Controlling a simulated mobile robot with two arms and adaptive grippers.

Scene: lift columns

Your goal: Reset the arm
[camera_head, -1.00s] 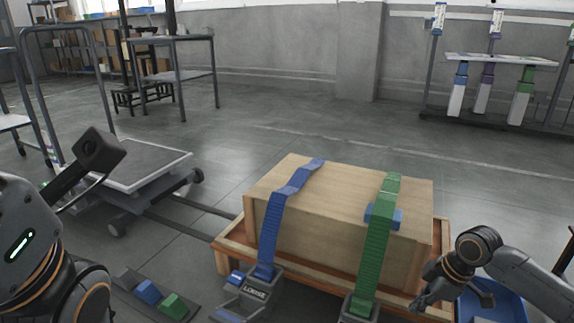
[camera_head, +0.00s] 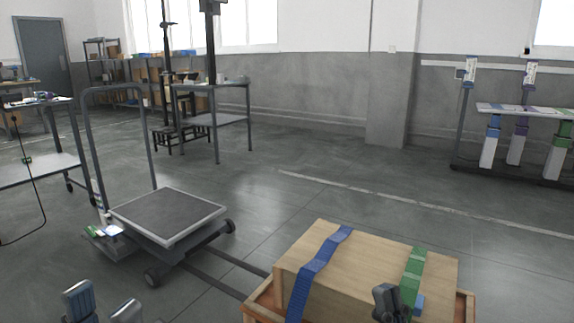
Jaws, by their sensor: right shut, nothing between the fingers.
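My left gripper (camera_head: 104,305) is at the bottom left edge, its two finger tips apart with nothing seen between them. Most of it is cut off by the frame. My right gripper (camera_head: 391,302) is at the bottom edge, shut and empty, in front of the wooden box (camera_head: 335,265) in the picture. I cannot tell whether it touches the box. A blue strap (camera_head: 318,262) and a green strap (camera_head: 413,272) run over the box. The box stands in an orange-brown wooden tray (camera_head: 262,299), whose near part is out of view.
A platform cart (camera_head: 170,214) with a tall handle stands left of the box. A grey side table (camera_head: 213,120) is behind it. The floor between is clear.

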